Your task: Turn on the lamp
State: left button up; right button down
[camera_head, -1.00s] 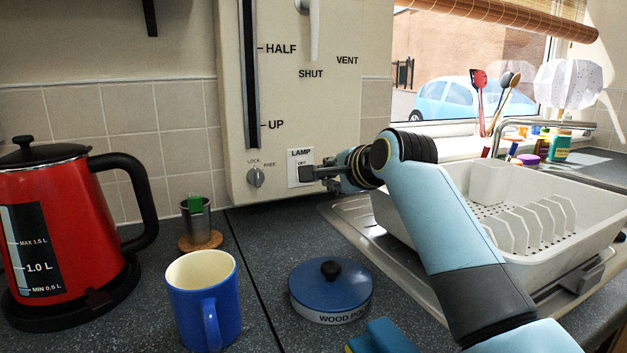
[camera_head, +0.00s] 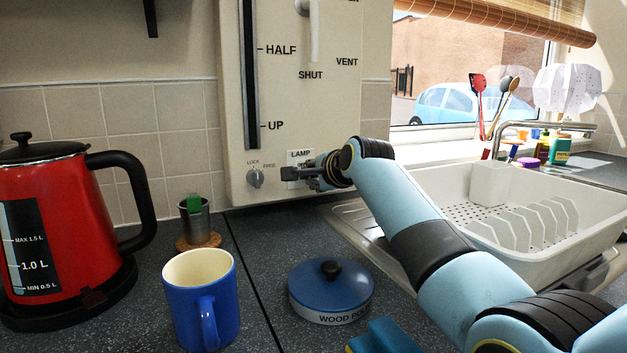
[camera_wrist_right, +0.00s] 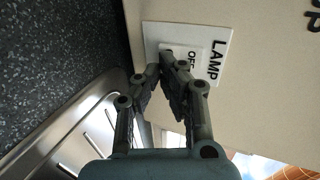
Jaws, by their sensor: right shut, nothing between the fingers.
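The lamp switch is a white plate (camera_head: 300,155) lettered LAMP on the lower right of the cream wall panel. The wrist view shows this plate (camera_wrist_right: 214,66) with the word OFF beside its raised switch (camera_wrist_right: 180,58). My right gripper (camera_head: 293,174) is shut and empty, its fingertips in front of the plate's lower part. In the wrist view the fingertips (camera_wrist_right: 158,76) overlap the edge of the switch. I cannot tell whether they touch it or which way it is set. My left gripper is not in view.
A lock knob (camera_head: 255,178) sits left of the plate. Below are a blue mug (camera_head: 185,310), a blue lidded pot (camera_head: 330,290) and a metal cup (camera_head: 196,222). A red kettle (camera_head: 75,220) stands left. A white dish rack (camera_head: 440,190) and a tap (camera_head: 530,124) are right.

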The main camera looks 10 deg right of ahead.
jog(key=shift+w+f+t, duration=0.2)
jog(key=shift+f+t, duration=0.1)
jog(key=shift+f, duration=0.1)
jog(key=shift+r, duration=0.35)
